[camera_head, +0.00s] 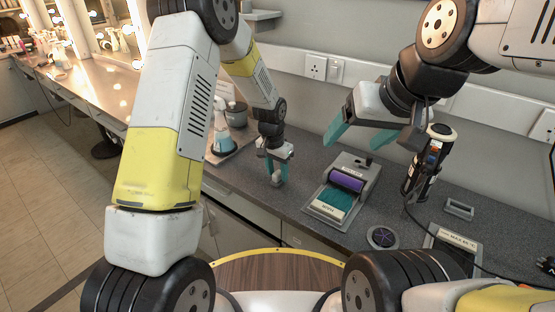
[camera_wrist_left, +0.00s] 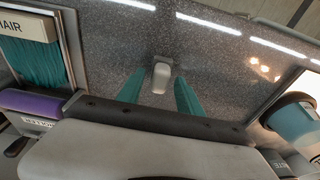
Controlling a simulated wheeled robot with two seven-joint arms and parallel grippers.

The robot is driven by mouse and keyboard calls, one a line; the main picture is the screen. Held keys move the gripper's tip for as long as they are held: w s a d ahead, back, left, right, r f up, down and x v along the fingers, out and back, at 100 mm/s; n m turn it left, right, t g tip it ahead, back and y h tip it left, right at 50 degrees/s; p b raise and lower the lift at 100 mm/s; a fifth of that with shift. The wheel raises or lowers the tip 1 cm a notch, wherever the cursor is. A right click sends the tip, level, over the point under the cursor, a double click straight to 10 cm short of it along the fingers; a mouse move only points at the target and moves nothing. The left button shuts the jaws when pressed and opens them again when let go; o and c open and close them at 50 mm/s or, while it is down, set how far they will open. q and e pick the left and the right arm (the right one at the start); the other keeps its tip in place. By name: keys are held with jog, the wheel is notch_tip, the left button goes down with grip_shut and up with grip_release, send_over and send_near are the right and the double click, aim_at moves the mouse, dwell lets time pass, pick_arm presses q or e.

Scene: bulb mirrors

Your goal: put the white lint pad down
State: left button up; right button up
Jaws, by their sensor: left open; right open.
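The white lint pad (camera_head: 277,181) is a small pale block with a greyish handle at the counter's front part. In the left wrist view the pad (camera_wrist_left: 161,77) lies between the two teal fingers, with a gap to each side. My left gripper (camera_head: 278,165) is open and points down at the pad. In the left wrist view my left gripper's fingertips (camera_wrist_left: 160,92) stand apart around it. The pad seems to stand on the speckled counter, though its underside is hidden. My right gripper (camera_head: 374,134) is open and empty above the back of the counter.
Right of the left gripper is a station (camera_head: 344,190) with a purple roller and teal pad.

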aim_at(274, 175)
pick_arm(q)
notch_tip(274, 175, up, 11)
jog(key=s+a, duration=0.1)
jog(key=s+a+r+n+t, duration=0.1)
jog(key=s+a+r+n, duration=0.1)
jog(key=s+a+r, duration=0.4)
jog(key=s+a+r+n+t, duration=0.1)
jog(key=s+a+r, duration=0.1)
jog(key=s+r, duration=0.5)
jog(key=s+a+r+n+t, duration=0.1)
jog(key=s+a+r, duration=0.1)
jog(key=s, duration=0.4)
jog(key=s+a+r+n+t+h, duration=0.1)
jog(key=s+a+r+n+t, duration=0.1)
jog(key=s, duration=0.4)
notch_tip(274, 175, up, 2)
jog(key=shift+s+a+r+n, duration=0.1)
jog(key=shift+s+a+n, duration=0.2)
jog(key=shift+a, duration=0.3)
